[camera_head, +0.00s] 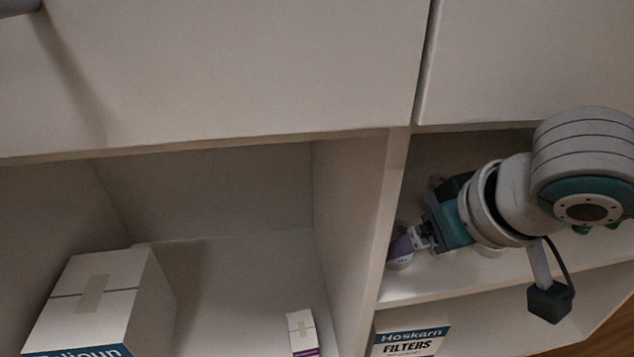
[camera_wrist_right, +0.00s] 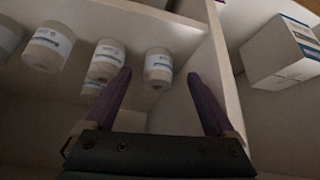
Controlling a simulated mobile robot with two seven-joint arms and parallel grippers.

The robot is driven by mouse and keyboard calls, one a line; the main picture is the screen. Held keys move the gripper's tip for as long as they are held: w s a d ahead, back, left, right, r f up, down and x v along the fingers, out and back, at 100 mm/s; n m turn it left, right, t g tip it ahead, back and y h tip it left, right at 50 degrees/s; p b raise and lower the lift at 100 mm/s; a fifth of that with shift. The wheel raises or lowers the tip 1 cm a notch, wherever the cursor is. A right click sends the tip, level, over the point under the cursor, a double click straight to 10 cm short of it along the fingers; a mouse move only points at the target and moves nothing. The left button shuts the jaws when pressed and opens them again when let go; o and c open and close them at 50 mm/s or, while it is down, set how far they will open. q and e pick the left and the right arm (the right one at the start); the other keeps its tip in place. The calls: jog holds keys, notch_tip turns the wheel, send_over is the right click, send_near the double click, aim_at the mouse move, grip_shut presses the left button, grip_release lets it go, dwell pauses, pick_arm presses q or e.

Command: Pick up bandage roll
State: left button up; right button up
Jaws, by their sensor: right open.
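Several white bandage rolls with blue-marked labels stand in the right compartment of the shelf. In the right wrist view one bandage roll (camera_wrist_right: 157,68) shows between the fingertips of my right gripper (camera_wrist_right: 159,76), beyond them and close to the divider wall. My right gripper is open, with purple fingers spread and nothing held. More rolls stand to its left (camera_wrist_right: 48,46), one partly behind the left finger. In the head view my right gripper (camera_head: 404,244) reaches into the compartment from the right. A roll (camera_head: 400,263) shows just below its fingers; others are mostly hidden by my arm.
The divider wall (camera_head: 362,210) stands close left of my right gripper. The left compartment holds a large white box (camera_head: 100,285) and a small white and purple box (camera_head: 301,330). A Hoskarn Filters box (camera_head: 410,340) sits on the lower shelf.

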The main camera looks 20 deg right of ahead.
aim_at(402, 267)
jog(key=b+x, duration=0.3)
jog(key=x, duration=0.1)
jog(key=shift+w+d+b, duration=0.1)
jog(key=shift+b, duration=0.2)
jog(key=shift+w+f+b, duration=0.25)
jog(key=shift+w+b, duration=0.05)
jog(key=shift+w, duration=0.05)
jog(key=shift+r, duration=0.1)
jog(key=shift+c, duration=0.3)
jog(key=c, duration=1.3)
grip_shut()
